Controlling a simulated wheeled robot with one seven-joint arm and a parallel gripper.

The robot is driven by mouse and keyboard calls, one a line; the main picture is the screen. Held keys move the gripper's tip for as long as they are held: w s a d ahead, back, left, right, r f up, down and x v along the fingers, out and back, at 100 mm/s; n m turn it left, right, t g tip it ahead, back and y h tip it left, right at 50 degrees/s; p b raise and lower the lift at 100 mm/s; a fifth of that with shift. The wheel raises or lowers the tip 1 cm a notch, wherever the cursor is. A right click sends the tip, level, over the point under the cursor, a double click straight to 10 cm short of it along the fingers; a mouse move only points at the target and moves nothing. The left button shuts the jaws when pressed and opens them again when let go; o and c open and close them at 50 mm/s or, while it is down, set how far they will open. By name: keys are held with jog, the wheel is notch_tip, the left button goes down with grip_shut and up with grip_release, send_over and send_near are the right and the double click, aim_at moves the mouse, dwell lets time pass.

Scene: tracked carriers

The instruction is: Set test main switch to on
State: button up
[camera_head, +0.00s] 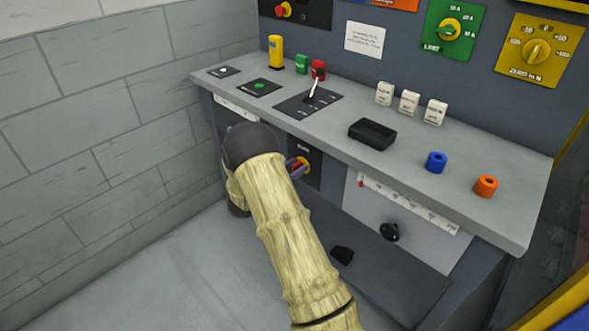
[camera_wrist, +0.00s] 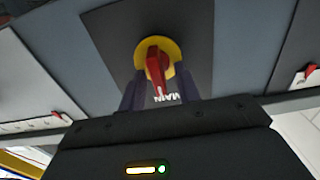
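The main switch is a red handle (camera_wrist: 157,66) on a yellow round plate (camera_wrist: 171,48), set in a dark panel (camera_wrist: 110,30) marked MAIN. The label reads upside down in the wrist view, and the handle points roughly along the picture's vertical. My gripper (camera_wrist: 160,88) is open, with one dark finger on each side of the handle and a visible gap. Whether the fingertips touch it cannot be told. In the head view the switch (camera_head: 304,162) shows on the front below the bench top, partly covered by my gripper (camera_head: 296,168); my arm hides most of the hand.
The bench top (camera_head: 330,125) overhangs the switch panel. A scale with a red pointer (camera_head: 361,183) is to the right. Open floor (camera_head: 190,275) lies left.

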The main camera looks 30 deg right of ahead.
grip_shut()
